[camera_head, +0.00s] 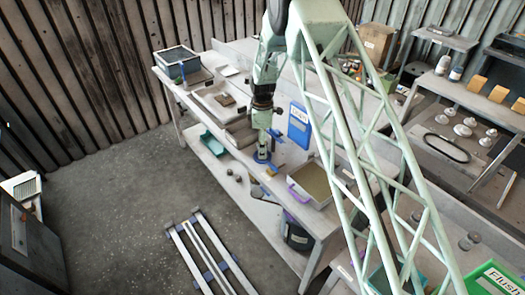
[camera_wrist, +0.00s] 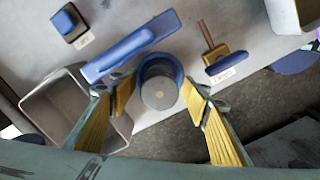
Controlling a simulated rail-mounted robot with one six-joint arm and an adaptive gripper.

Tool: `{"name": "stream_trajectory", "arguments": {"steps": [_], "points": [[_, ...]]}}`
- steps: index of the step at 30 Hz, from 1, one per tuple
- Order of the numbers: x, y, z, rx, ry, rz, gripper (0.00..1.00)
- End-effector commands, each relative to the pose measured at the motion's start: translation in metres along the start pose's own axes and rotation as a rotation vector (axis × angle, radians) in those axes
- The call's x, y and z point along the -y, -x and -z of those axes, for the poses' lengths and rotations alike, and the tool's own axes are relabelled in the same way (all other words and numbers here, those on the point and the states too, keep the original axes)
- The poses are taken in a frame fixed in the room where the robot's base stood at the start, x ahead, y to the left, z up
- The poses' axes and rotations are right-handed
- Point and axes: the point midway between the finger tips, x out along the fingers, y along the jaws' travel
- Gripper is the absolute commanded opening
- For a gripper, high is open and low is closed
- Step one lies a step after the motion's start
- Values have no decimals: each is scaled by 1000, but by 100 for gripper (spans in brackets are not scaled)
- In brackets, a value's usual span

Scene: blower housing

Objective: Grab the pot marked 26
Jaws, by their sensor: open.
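My gripper (camera_wrist: 158,92) is open in the wrist view, with one yellow-padded finger on each side of a round blue pot-like thing with a grey top (camera_wrist: 160,93). I cannot tell whether the fingers touch it. No number 26 is readable on it or anywhere else, so I cannot confirm that it is the pot. In the head view my gripper (camera_head: 263,143) points down over the workbench (camera_head: 291,241), just above a round blue thing (camera_head: 262,157).
A blue-and-tan tool (camera_wrist: 222,60) lies right. In the head view a shallow tray (camera_head: 311,183) stands to the right.

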Motion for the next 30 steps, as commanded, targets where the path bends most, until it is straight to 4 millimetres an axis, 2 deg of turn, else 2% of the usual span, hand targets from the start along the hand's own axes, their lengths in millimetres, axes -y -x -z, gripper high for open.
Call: {"name": "stream_trajectory", "arguments": {"steps": [7, 17, 30], "points": [[0, 0, 0, 0, 0, 0, 44], [0, 0, 0, 0, 0, 0, 14], [0, 5, 0, 0, 0, -1, 13]]}}
